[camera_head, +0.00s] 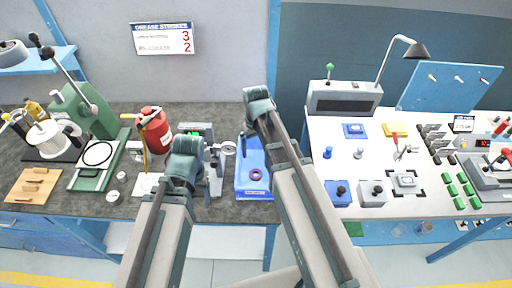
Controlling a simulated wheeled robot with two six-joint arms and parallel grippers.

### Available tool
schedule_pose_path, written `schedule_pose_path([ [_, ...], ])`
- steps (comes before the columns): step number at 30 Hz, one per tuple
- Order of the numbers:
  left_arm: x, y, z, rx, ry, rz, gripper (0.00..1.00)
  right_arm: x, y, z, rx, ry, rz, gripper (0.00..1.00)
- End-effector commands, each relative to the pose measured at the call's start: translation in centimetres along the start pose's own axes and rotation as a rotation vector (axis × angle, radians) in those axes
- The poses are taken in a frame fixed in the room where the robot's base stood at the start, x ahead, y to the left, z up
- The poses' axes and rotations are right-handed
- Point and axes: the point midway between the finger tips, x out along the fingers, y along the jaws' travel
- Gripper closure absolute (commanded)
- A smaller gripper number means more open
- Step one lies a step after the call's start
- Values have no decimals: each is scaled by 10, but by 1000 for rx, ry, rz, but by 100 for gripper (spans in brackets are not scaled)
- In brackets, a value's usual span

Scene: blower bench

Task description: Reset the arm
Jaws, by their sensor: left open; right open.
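My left arm rises from the bottom of the head view, and its teal end with the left gripper (185,156) is in front of the bench instruments. My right arm reaches further up, and its teal end with the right gripper (258,100) is above the blue tray (243,184), against the wall. Both grippers are open and I see nothing held in either. The fingers are small and partly hidden by my own arm links. I cannot tell their exact height above the bench.
The dark bench (75,205) on the left holds a green press (82,110), a red can (154,130) and a gauge stand (216,172). The white table (325,135) on the right carries a lamp (415,49), a grey box (344,97) and several small parts.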

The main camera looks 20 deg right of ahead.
Motion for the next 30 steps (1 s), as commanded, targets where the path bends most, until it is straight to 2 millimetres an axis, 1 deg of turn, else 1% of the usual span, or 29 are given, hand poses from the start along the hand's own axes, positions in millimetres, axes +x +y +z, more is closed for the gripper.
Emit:
schedule_pose_path([
  [11,1,0,0,0,0,0,27,1,0,0,0,0,0,5],
  [16,8,1,0,0,0,0,27,8,0,0,0,0,0,5],
  [23,30,3,-2,-1,0,0,27,30,0,0,0,0,0,5],
  [30,60,6,-4,-1,0,0,27,61,0,0,0,0,0,5],
])
